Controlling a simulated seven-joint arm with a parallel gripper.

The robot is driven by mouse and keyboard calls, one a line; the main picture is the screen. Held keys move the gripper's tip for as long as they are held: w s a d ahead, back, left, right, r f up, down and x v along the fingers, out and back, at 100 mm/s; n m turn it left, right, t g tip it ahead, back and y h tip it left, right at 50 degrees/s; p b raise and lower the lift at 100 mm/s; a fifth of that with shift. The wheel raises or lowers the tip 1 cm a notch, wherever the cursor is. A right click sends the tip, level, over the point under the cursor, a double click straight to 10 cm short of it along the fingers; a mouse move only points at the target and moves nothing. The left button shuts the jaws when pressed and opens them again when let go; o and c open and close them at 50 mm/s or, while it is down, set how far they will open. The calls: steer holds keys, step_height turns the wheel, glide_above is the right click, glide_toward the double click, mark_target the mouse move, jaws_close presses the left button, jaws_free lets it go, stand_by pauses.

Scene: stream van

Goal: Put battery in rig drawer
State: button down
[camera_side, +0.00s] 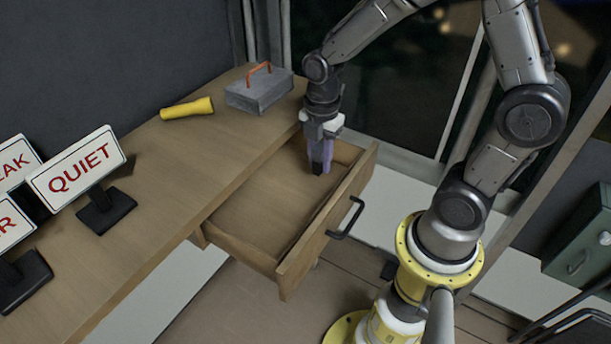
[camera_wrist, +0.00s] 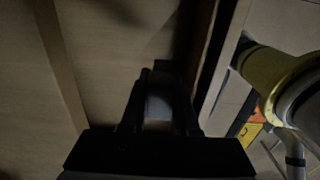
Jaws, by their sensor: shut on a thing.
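The wooden drawer (camera_side: 262,205) is pulled out from under the desk and looks empty inside. My gripper (camera_side: 318,165) points down inside or just over the drawer, near its far end in the side view. It is shut on a small dark object, taken to be the battery (camera_side: 316,168), between its purple-grey fingers. In the wrist view the gripper (camera_wrist: 158,95) shows dark, with the drawer floor (camera_wrist: 105,80) behind it. The held battery is in shadow there, and I cannot tell whether it touches the drawer floor.
The drawer's front panel (camera_side: 328,222) has a black handle (camera_side: 346,218). On the desk (camera_side: 165,165) are a yellow cylinder (camera_side: 187,108), a grey box with an orange handle (camera_side: 259,90) and several signs, one reading QUIET (camera_side: 77,172). A green case (camera_side: 585,245) is at right.

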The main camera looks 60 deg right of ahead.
glide_above(307, 187)
step_height(307, 187, down, 4)
steer(key=shift+f, duration=0.2)
steer(key=shift+w+f, duration=0.1)
steer(key=shift+f, duration=1.4)
steer(key=shift+f, duration=0.2)
steer(key=c, duration=0.7)
jaws_free()
steer(key=shift+o, duration=0.2)
steer(key=shift+r, duration=0.1)
